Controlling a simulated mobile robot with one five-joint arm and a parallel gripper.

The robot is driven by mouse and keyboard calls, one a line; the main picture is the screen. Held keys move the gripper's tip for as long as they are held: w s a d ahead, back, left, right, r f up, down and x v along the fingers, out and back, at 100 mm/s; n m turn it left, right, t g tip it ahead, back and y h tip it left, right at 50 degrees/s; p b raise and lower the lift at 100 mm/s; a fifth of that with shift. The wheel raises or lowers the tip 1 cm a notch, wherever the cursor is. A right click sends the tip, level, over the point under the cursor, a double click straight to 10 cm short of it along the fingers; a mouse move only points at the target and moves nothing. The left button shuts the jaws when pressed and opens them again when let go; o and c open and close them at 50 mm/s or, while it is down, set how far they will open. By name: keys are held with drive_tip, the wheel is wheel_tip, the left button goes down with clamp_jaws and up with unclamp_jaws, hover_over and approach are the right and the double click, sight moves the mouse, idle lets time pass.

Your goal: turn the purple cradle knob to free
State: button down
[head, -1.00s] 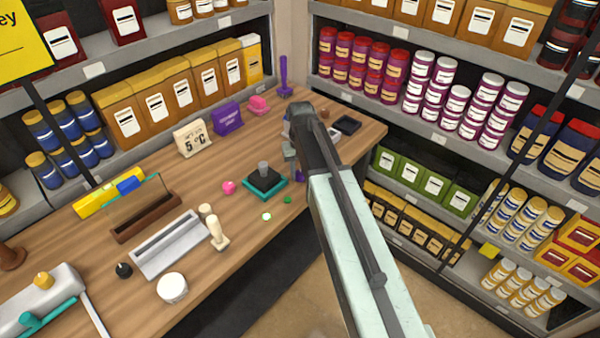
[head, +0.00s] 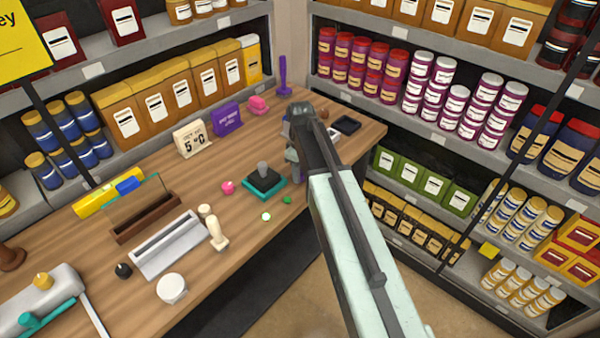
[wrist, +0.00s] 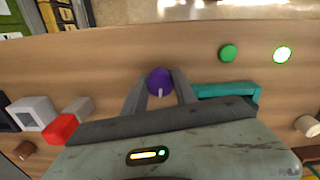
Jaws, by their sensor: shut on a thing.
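The purple cradle knob (wrist: 159,78) is round and shows in the wrist view between the two grey fingers of my gripper (wrist: 160,84). A short pale mark on the knob points toward the bottom of that picture. My gripper is shut on the knob, with one finger on each side. In the head view my gripper (head: 298,176) is at the right front edge of the bench, and my arm hides most of the knob and what is around it.
A teal-based black device (head: 265,182) stands just left of my gripper. A green button (wrist: 229,53) and a green-rimmed white button (wrist: 282,54) lie along the bench edge. A red block (wrist: 61,129) and a white-grey box (wrist: 32,114) are on the other side.

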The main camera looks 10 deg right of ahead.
drive_tip(key=shift+n, duration=0.4)
drive_tip(key=c, duration=1)
unclamp_jaws()
wheel_tip(320, 180, up, 8)
drive_tip(key=p, duration=0.8)
drive_tip(key=shift+f, duration=0.1)
